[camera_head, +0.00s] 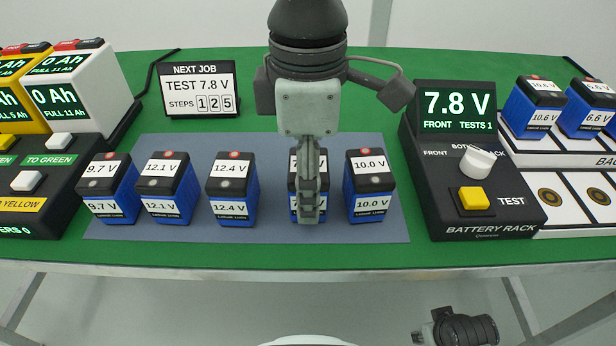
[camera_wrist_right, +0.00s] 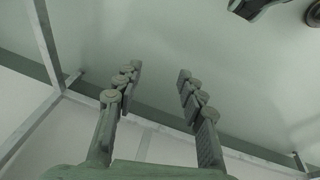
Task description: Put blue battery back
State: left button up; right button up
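Several blue batteries with black tops stand upright in a row on the grey mat (camera_head: 268,158), labelled 9.7 V (camera_head: 106,190), 12.1 V (camera_head: 165,190), 12.4 V (camera_head: 233,192) and 10.0 V (camera_head: 371,188). Another blue battery (camera_head: 323,184), its label mostly hidden, stands between the last two. My left gripper (camera_head: 309,205) points down over it, with a finger across its front face. The far finger is hidden, so I cannot tell if it grips. My right gripper (camera_wrist_right: 158,85) is open and empty, low below the table edge; its wrist shows at the bottom of the head view (camera_head: 455,328).
The battery rack tester (camera_head: 455,190) reads 7.8 V, with a white knob and yellow TEST button. Right of it, white trays (camera_head: 560,190) hold two blue batteries. A sign (camera_head: 200,90) reads TEST 7.8 V, steps 1 2 5. Black, yellow and white charger units stand left.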

pick_arm(q)
jog(key=o, duration=1.6)
jog(key=shift+r, duration=0.7)
notch_tip(320, 180, up, 10)
jog(key=shift+f, duration=0.1)
jog(key=shift+r, duration=0.55)
pick_arm(e)
jog(key=shift+w+d+r, duration=0.1)
jog(key=shift+d+r, duration=0.05)
